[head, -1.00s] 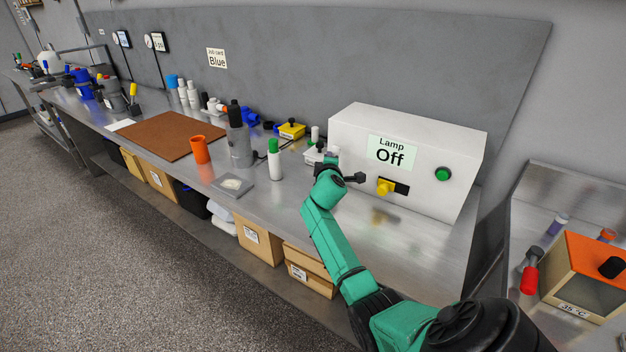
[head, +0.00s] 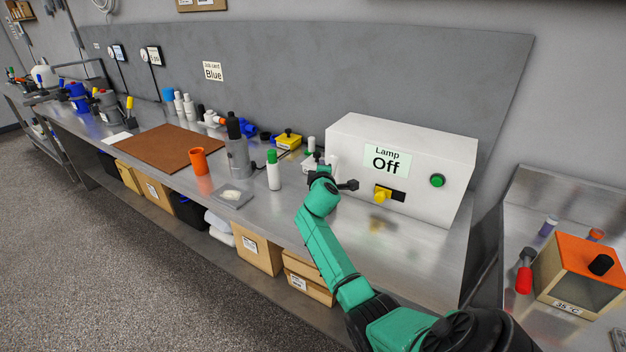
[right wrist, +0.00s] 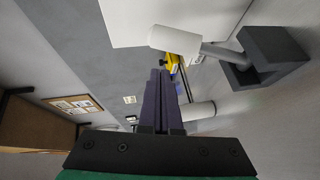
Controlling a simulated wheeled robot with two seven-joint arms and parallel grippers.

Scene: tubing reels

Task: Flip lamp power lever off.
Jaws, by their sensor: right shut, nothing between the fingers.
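The white lamp box (head: 400,165) stands on the bench with a label reading "Lamp Off" (head: 386,161). Its yellow lever (head: 381,195) sits at the left end of a black slot (head: 398,197). A green button (head: 437,181) is on the right of the same face. My left gripper is out of view.
A white-and-green bottle (head: 273,170), a grey bottle (head: 238,158) and an orange cup (head: 199,161) stand left of my arm. In the wrist view, a white cylinder with a grey rod (right wrist: 215,52) is close to the fingers. Bare bench lies before the lamp box.

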